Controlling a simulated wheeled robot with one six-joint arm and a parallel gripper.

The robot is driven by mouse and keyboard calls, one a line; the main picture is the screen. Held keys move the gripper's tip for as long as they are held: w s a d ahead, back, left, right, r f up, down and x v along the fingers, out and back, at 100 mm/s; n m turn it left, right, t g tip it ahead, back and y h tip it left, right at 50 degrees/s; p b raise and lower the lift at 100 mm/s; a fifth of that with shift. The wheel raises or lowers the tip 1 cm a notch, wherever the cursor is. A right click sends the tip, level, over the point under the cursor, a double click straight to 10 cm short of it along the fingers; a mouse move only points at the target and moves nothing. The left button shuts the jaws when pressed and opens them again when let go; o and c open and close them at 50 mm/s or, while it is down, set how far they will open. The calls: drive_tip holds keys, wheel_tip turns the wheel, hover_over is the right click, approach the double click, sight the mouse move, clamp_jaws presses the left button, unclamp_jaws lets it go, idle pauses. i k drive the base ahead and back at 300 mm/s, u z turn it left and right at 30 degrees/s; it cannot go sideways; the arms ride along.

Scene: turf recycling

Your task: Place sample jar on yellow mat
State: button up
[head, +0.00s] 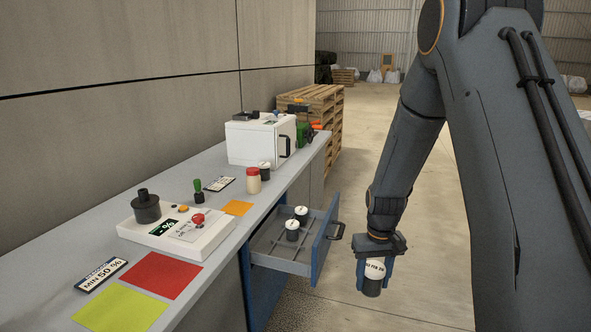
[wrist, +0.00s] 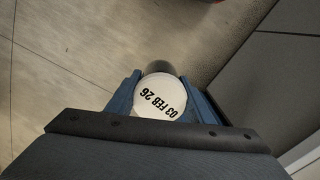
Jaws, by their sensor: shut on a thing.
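My gripper (head: 372,268) is shut on a dark sample jar (head: 372,287) with a white label, and holds it in the air over the floor, right of the open drawer. In the wrist view the jar's round white lid (wrist: 160,98) reads "03 FEB 26" between the blue fingers of my gripper (wrist: 165,95). The yellow mat (head: 121,309) is a flat yellow-green square at the near left of the counter, with nothing on it. My gripper is well to the right of it.
A red mat (head: 153,275) lies beside the yellow one. The blue drawer (head: 318,245) stands open with two similar jars (head: 292,230) inside. A white device (head: 180,232), a label sign (head: 100,275), an orange mat (head: 237,208) and a white oven-like box (head: 261,140) are on the counter.

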sight(264, 167)
drive_tip(key=z, duration=0.55)
drive_tip(key=i, duration=1.2)
drive_tip(key=u, duration=0.3)
